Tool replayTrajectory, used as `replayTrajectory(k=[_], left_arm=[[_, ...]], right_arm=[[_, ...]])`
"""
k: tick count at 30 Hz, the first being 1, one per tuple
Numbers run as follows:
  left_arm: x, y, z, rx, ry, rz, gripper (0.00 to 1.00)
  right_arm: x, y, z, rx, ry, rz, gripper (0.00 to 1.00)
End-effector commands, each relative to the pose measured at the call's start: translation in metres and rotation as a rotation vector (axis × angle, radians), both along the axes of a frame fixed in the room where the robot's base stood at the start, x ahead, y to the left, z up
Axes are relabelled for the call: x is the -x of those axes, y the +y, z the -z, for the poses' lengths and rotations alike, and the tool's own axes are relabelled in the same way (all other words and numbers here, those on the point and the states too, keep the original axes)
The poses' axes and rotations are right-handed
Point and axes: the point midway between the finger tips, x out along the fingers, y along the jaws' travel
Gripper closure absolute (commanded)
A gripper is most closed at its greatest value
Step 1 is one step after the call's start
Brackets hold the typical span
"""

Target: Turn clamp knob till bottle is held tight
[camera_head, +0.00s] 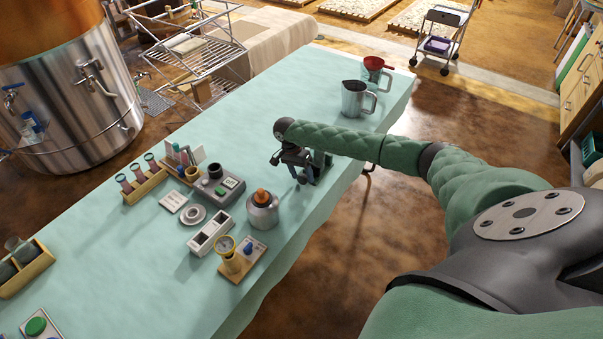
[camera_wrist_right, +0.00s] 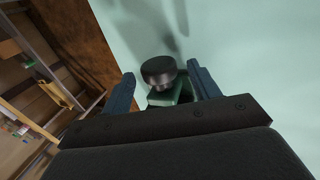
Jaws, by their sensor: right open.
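My right gripper (camera_head: 298,172) reaches down over the table in the head view, beyond the row of devices. In the right wrist view it is open, with one finger on each side of a round dark knob (camera_wrist_right: 158,69). A gap shows between the knob and each finger. Below the knob is a dark green block (camera_wrist_right: 172,95), seemingly part of the clamp, partly hidden by the gripper body. I cannot make out a bottle at the clamp in either view. My left gripper is in neither view.
On the long pale green table (camera_head: 150,255), a metal pot with an orange top (camera_head: 262,215) and a gauge on a wooden base (camera_head: 230,258) stand nearer. Metal jugs (camera_head: 355,100) stand toward the far end. The table edge runs close beside my right gripper.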

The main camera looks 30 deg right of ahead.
Motion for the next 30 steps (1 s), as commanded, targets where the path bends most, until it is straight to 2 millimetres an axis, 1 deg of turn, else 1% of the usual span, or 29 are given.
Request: replayTrajectory(k=[3, 10, 11, 15, 17, 18, 26, 30], left_arm=[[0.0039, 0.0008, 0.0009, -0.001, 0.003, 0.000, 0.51], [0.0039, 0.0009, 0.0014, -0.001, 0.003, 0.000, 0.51], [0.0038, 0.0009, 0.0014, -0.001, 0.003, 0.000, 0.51], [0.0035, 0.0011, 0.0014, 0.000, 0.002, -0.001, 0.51], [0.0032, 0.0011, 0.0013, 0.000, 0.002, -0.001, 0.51], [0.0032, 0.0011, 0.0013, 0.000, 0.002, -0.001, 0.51], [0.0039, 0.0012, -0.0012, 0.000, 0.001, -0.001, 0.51], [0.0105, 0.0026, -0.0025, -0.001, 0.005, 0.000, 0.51]], right_arm=[[0.0014, -0.0005, 0.0042, 0.000, -0.001, 0.000, 0.39], [0.0014, -0.0005, 0.0053, 0.000, -0.001, 0.000, 0.39], [0.0015, -0.0004, 0.0053, 0.000, -0.001, 0.000, 0.41], [0.0014, -0.0004, 0.0051, 0.000, -0.001, 0.000, 0.69], [0.0014, -0.0004, 0.0050, 0.000, -0.001, 0.000, 0.80], [0.0014, -0.0004, 0.0050, 0.000, -0.001, 0.000, 0.84], [0.0026, -0.0006, 0.0042, -0.008, -0.018, 0.000, 0.84], [0.0039, -0.0011, 0.0034, -0.026, -0.060, 0.000, 0.84]])
